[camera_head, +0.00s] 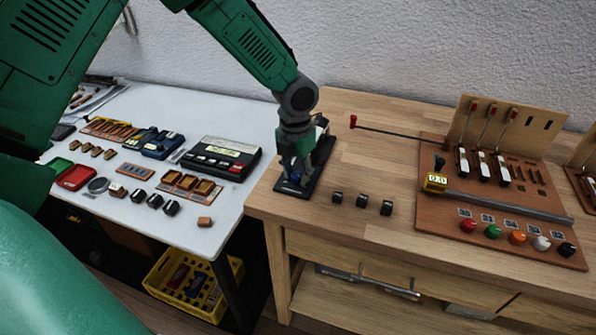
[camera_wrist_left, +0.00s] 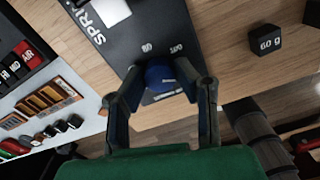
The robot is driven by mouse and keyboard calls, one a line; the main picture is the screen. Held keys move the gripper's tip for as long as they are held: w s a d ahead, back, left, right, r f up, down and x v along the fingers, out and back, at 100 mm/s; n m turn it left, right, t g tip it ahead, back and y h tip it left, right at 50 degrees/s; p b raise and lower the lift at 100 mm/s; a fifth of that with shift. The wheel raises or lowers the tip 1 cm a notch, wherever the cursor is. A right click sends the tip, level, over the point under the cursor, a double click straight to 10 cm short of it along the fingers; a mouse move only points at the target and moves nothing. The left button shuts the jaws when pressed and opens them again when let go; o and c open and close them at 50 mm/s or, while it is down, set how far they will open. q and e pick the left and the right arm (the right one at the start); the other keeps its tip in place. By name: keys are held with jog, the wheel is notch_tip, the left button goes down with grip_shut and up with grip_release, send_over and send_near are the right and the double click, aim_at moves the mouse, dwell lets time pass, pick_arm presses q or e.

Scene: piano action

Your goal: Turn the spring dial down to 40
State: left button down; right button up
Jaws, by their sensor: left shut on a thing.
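The spring dial (camera_wrist_left: 165,76) is a blue knob near the end of a black base plate (camera_wrist_left: 125,35) marked "SPRI...", with small white numbers beside it, one apparently 100. In the head view the black spring unit (camera_head: 318,170) stands at the left end of the wooden bench. My left gripper (camera_head: 293,180) reaches down over its near end, and in the wrist view its two fingers (camera_wrist_left: 160,88) are shut on either side of the blue dial. The dial's pointer and exact setting cannot be read. My right gripper is not in view.
Three black weights (camera_head: 362,201) sit right of the spring unit; one reads 60 g in the wrist view (camera_wrist_left: 265,40). A red-tipped rod (camera_head: 400,133) and a piano action board (camera_head: 500,235) lie farther right. A white table (camera_head: 225,212) with trays stands left.

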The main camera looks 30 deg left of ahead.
pick_arm(q)
jog(key=shift+s+a+n+p, duration=0.15)
jog(key=shift+n+p, duration=0.45)
jog(key=shift+p, duration=0.05)
jog(key=shift+n+p, duration=0.4)
jog(key=n+p, duration=0.2)
jog(key=shift+d+n, duration=0.2)
jog(key=shift+n, duration=0.2)
jog(key=n+p, duration=0.2)
jog(key=n, duration=0.2)
jog(key=shift+f, duration=0.15)
jog(key=n+p, duration=0.1)
jog(key=n, duration=0.5)
jog(key=shift+p, duration=0.4)
jog(key=n+p, duration=0.1)
jog(key=n, duration=1.1)
jog(key=shift+n+p, duration=0.3)
jog(key=n, duration=1.2)
jog(key=shift+w+n, duration=0.2)
jog(key=shift+n, duration=0.2)
jog(key=n, duration=0.6)
jog(key=shift+w+p, duration=0.1)
jog(key=shift+p, duration=0.3)
